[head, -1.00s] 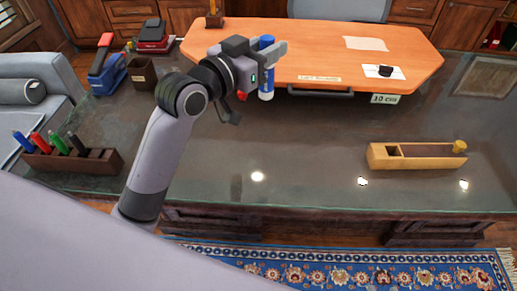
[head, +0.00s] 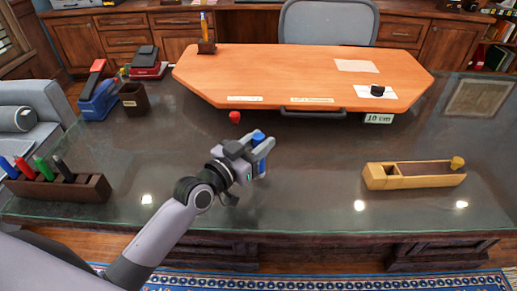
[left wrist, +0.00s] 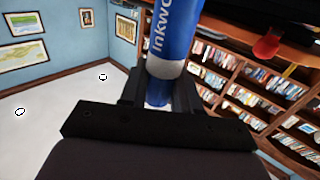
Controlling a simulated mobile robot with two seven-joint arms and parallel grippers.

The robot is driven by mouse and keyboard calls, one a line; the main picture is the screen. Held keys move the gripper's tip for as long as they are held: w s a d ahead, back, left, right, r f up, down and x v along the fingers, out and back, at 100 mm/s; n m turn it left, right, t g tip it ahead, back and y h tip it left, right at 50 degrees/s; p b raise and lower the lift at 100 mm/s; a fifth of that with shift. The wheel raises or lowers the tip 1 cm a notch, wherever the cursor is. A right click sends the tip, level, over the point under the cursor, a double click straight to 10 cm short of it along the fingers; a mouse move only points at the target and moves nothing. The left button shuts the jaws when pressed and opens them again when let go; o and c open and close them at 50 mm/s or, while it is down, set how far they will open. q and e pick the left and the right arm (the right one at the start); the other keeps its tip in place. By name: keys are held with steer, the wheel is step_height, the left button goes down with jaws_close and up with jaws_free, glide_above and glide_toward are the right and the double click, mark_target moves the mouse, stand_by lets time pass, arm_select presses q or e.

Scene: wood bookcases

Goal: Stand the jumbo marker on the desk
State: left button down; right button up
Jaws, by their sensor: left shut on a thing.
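The jumbo marker is a thick blue and white marker (head: 258,138) held roughly upright in the head view. My left gripper (head: 256,154) is shut on it, and its fingers hide the marker's middle. In the left wrist view the marker (left wrist: 178,30) shows white lettering between my gripper fingers (left wrist: 160,92). The marker is over the open stretch of the dark, glossy desk (head: 310,195), in front of the orange board. I cannot tell whether its lower end touches the desk. My right gripper is not in view.
The orange drawing board (head: 300,72) stands behind, with a red knob (head: 235,117) near its front edge. A wooden block with a slot (head: 415,182) lies to the right. A marker rack (head: 75,188) sits at the left. The desk between rack and block is mostly clear.

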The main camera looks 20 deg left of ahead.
arm_select(q)
steer(key=shift+f, duration=0.65)
steer(key=shift+f, duration=0.2)
steer(key=c, duration=0.8)
jaws_free()
steer(key=shift+r, duration=0.15)
steer(key=shift+r, duration=0.1)
steer(key=v, duration=1.2)
steer(key=shift+a, duration=0.1)
